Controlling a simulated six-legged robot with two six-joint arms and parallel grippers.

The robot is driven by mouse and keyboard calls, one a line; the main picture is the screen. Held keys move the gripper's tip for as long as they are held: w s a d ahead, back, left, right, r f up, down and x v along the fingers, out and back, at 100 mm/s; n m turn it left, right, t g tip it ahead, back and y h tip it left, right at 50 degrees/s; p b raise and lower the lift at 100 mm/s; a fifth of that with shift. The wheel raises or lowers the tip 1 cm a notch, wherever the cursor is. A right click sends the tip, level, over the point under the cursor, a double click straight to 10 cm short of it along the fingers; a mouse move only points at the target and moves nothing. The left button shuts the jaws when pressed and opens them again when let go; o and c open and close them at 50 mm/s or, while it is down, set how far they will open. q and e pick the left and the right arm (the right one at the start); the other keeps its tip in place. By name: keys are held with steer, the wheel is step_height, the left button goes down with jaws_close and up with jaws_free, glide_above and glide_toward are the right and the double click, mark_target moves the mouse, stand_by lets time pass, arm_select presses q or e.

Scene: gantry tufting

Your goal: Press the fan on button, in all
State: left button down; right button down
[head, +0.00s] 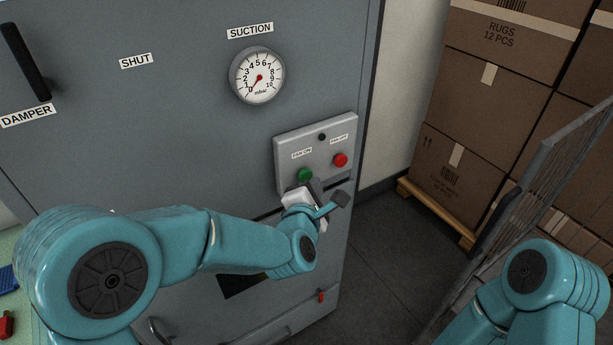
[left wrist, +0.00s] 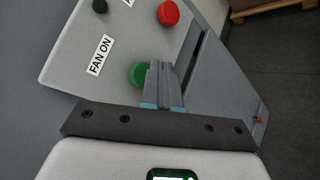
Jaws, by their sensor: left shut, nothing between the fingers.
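The green button (head: 305,174) labelled FAN ON sits low on the left side of a light grey control box (head: 285,150) on the cabinet front. My left gripper (head: 315,186) is shut and empty, right at the green button. In the left wrist view, the shut fingers (left wrist: 161,72) cover the right edge of the green button (left wrist: 138,75); I cannot tell whether they touch it. The FAN ON label (left wrist: 100,55) is clear there. The red FAN OFF button (head: 340,160) is to the right. My right gripper is out of view.
A small dark lamp (head: 322,137) sits above the buttons. The suction gauge (head: 257,76) needle points near the low end. A black damper handle (head: 26,62) is at upper left. Stacked cartons (head: 480,130) on a pallet and a mesh panel (head: 530,190) stand at right.

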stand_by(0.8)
arm_select(q)
steer(key=shift+w+a+b, duration=0.25)
steer(key=shift+w+b, duration=0.15)
steer(key=shift+b, duration=0.1)
steer(key=shift+w+a+b, duration=0.3)
steer(key=shift+w+b, duration=0.1)
stand_by(0.7)
steer(key=shift+s, duration=0.1)
steer(key=shift+s+d+b, duration=0.45)
steer(key=shift+s+d, duration=0.1)
steer(key=shift+s, duration=0.15)
